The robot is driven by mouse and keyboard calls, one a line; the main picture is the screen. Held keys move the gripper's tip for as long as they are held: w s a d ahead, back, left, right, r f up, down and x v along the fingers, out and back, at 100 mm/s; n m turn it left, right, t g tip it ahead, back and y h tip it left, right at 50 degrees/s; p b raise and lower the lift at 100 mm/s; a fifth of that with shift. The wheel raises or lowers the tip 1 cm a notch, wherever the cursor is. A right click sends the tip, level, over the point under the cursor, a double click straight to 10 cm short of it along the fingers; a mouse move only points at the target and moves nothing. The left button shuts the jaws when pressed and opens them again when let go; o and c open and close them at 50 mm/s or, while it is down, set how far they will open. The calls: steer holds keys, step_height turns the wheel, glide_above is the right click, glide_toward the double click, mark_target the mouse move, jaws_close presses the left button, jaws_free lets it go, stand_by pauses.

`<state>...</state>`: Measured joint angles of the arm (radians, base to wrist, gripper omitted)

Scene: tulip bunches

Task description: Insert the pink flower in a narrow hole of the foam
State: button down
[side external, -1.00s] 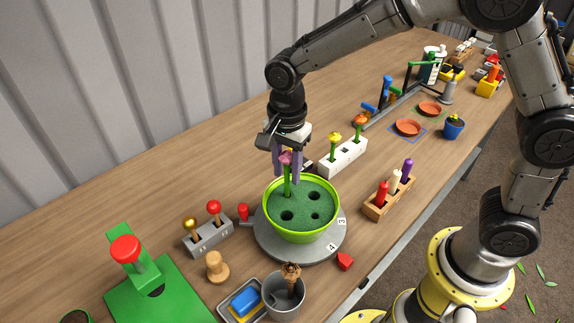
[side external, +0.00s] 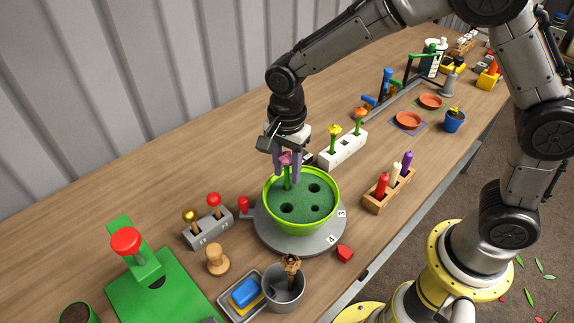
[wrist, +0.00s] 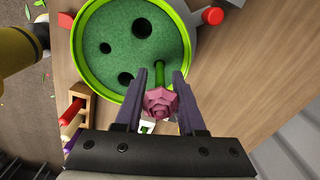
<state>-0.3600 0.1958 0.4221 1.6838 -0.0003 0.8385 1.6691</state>
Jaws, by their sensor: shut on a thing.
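The pink flower (side external: 285,158) has a green stem and stands upright in my gripper (side external: 287,173). My gripper's two purple fingers are shut on it, one on each side, just above the foam. The flower (wrist: 161,101) also shows in the wrist view between the fingers (wrist: 160,76). The green foam (side external: 300,199) fills a bright green bowl (side external: 268,213). Three dark holes in the foam are empty. The stem runs down into the foam on the side away from those three holes. Its lower end is hidden, as is any hole rim around it.
The bowl stands on a grey numbered disc (side external: 325,240). Behind it is a white block (side external: 343,149) with two flowers. A wooden holder (side external: 388,189) is on the right. A grey stand (side external: 209,232), a grey cup (side external: 285,290) and a red piece (side external: 345,254) sit close by.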

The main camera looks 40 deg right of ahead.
steer(key=shift+f, duration=0.5)
steer(key=shift+c, duration=2.1)
jaws_free()
steer(key=shift+r, duration=0.1)
step_height(320, 180, up, 14)
steer(key=shift+f, duration=0.15)
